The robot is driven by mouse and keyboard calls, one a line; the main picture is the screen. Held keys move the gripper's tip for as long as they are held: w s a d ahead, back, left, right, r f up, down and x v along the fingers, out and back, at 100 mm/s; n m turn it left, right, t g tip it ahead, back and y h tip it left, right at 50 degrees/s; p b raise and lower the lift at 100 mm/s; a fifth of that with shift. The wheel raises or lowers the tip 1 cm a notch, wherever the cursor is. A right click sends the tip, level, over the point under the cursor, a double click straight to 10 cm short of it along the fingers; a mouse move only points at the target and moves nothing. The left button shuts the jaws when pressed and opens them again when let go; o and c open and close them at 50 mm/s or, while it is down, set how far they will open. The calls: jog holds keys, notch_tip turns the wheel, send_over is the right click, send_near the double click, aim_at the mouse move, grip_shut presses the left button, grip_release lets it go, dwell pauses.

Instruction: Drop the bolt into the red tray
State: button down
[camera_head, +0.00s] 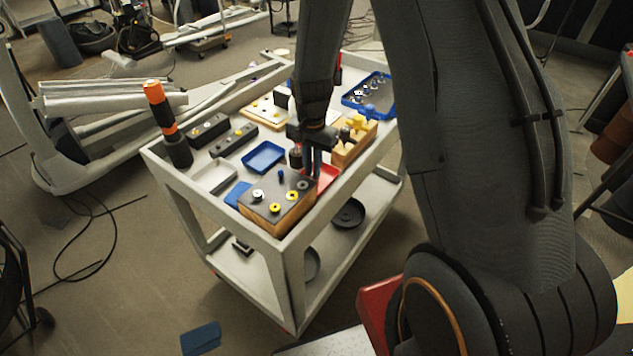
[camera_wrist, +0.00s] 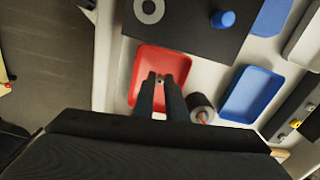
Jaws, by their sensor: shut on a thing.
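The red tray (camera_wrist: 146,62) lies on the cart top in the wrist view, and part of it shows in the head view (camera_head: 327,174). My gripper (camera_wrist: 160,80) is over the red tray, its two dark fingers close together. Between the fingertips is a small metallic piece, the bolt (camera_wrist: 160,86), mostly hidden by the fingers. In the head view my gripper (camera_head: 312,165) points down at the tray, and the bolt cannot be made out there. I cannot tell the exact height of the bolt above the tray floor.
A blue tray (camera_wrist: 249,94) and a dark cylinder (camera_wrist: 201,107) stand to the right of the red tray. A dark-topped block (camera_head: 270,200) with knobs stands in front of it. A wooden block with yellow knobs (camera_head: 354,145) and a blue tray of parts (camera_head: 352,97) are behind.

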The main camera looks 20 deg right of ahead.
jog(key=c, duration=1.7)
grip_release()
jog(key=shift+r+b, duration=1)
jog(key=shift+r, duration=2.95)
jog(key=s+r+n, duration=0.2)
jog(key=s+n, duration=0.1)
jog(key=s, duration=0.2)
jog(key=s+r+n+t, duration=0.1)
jog(key=s+r+n, duration=0.1)
jog(key=s, duration=0.4)
jog(key=s+r+n, duration=0.2)
jog(key=s+n, duration=0.2)
jog(key=s, duration=0.2)
jog(key=shift+s, duration=0.15)
